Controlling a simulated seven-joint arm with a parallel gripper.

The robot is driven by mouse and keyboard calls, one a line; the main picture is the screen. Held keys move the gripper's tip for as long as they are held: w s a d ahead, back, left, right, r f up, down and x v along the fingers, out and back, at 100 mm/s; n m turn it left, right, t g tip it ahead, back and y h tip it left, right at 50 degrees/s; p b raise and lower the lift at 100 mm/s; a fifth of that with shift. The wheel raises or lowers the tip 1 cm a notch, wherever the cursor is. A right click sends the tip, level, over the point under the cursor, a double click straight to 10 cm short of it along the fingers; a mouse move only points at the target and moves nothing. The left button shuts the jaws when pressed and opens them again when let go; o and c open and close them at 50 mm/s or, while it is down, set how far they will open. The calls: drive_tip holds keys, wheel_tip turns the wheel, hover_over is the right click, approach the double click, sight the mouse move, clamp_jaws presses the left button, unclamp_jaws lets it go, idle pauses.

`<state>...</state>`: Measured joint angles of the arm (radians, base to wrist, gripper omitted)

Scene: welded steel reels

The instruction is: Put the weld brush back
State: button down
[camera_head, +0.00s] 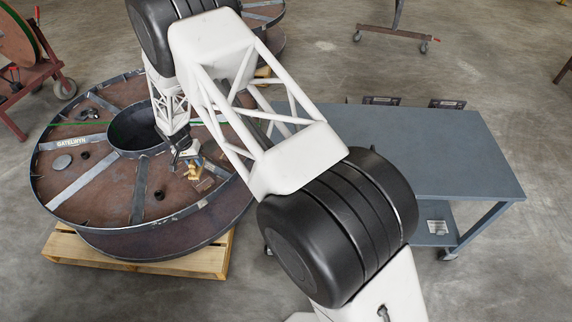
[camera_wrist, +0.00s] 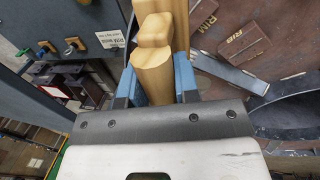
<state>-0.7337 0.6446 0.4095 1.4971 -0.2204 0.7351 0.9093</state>
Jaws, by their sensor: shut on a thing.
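My gripper (camera_head: 184,157) is above the top of the large steel reel (camera_head: 140,185). In the wrist view my gripper (camera_wrist: 154,78) has its two blue fingers shut on a pale wooden handle, which looks like the weld brush (camera_wrist: 153,65). The handle points away from the palm, and its far end runs out of the frame. Its bristles cannot be made out. In the head view a small yellow-brown piece, probably the brush (camera_head: 193,171), shows just below the fingers. I cannot tell whether it touches the reel.
The reel lies flat on a wooden pallet (camera_head: 185,262), with ribs and small parts on it. A blue-grey cart (camera_head: 455,150) stands to the right, its top mostly clear, with two dark labelled pieces at its back edge. A white printed card (camera_wrist: 110,39) shows in the wrist view.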

drive_tip(key=s+d+r, duration=0.4)
drive_tip(key=s+d, duration=0.1)
drive_tip(key=d, duration=0.8)
drive_tip(key=s+d+r, duration=0.5)
drive_tip(key=d, duration=0.9)
drive_tip(key=s+d+r, duration=0.4)
drive_tip(key=s+d, duration=0.1)
drive_tip(key=d, duration=0.9)
drive_tip(key=shift+s+r, duration=0.15)
drive_tip(key=shift+s, duration=0.15)
drive_tip(key=shift+w, duration=0.1)
drive_tip(key=w+a, duration=0.2)
drive_tip(key=w, duration=0.5)
drive_tip(key=w+a+f, duration=0.1)
drive_tip(key=w+a, duration=0.1)
drive_tip(key=w, duration=0.6)
drive_tip(key=shift+a+f, duration=0.25)
drive_tip(key=shift+w, duration=0.1)
drive_tip(key=shift+f, duration=1.75)
drive_tip(key=shift+f, duration=0.15)
drive_tip(key=c, duration=0.9)
unclamp_jaws()
